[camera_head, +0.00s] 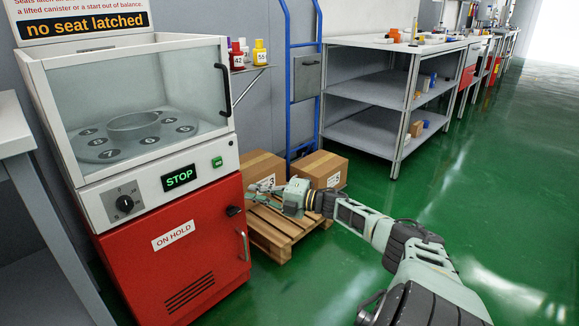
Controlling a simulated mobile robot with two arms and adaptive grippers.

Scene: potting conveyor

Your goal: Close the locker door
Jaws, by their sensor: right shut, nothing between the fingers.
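Nothing in view is labelled as a locker. The red lower cabinet door (185,255) carries an "ON HOLD" label, a vertical metal handle (243,246) at its right edge and a dark latch (234,211) above that. It looks flush with the cabinet, though I cannot tell whether it is latched. My right gripper (258,194) reaches in from the lower right, its fingers pointing left towards the cabinet's right edge. It is shut and empty, and appears apart from the handle. My left gripper is out of view.
A glass-fronted machine (220,150) with a lit STOP sign tops the cabinet. A wooden pallet (275,232) with cardboard boxes (323,169) lies behind my gripper, near a blue hand truck (287,75). A shelf bench (397,95) stands behind. Green floor at right is clear.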

